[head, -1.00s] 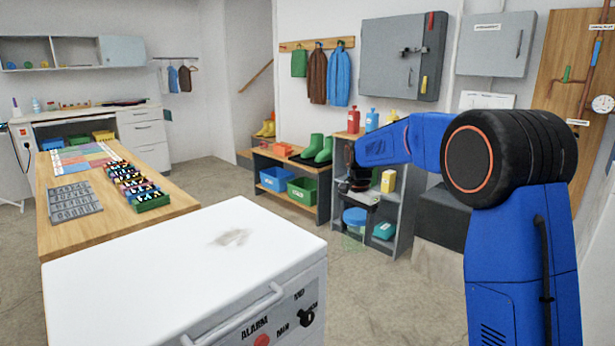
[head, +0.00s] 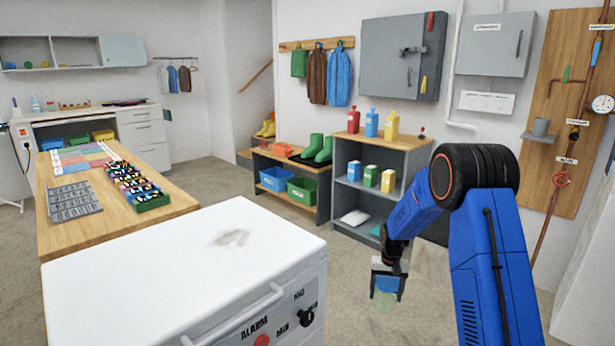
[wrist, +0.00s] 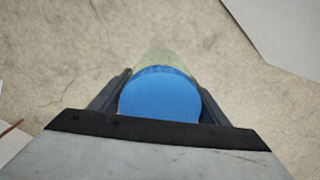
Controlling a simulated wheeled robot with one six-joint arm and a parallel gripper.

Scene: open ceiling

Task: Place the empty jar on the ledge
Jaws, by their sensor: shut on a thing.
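The jar has a blue lid (head: 387,283) and a clear greenish body (head: 384,301) that looks empty. My gripper (head: 388,272) is shut on it at the lid and holds it upright in the air, in front of the grey shelf unit. In the wrist view the blue lid (wrist: 160,98) sits between the two dark fingers, with the pale green body partly hidden behind it. A small grey ledge (head: 534,138) juts from the wooden panel at the right, well away from my gripper. A grey cup (head: 541,127) stands on this ledge.
The grey shelf unit (head: 342,205) holds bottles on top and small boxes inside. A white chest (head: 150,262) with a handle fills the front left. Pipes, a gauge (head: 602,104) and valves (head: 561,180) are on the wooden panel (head: 560,60). Floor below the jar is clear.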

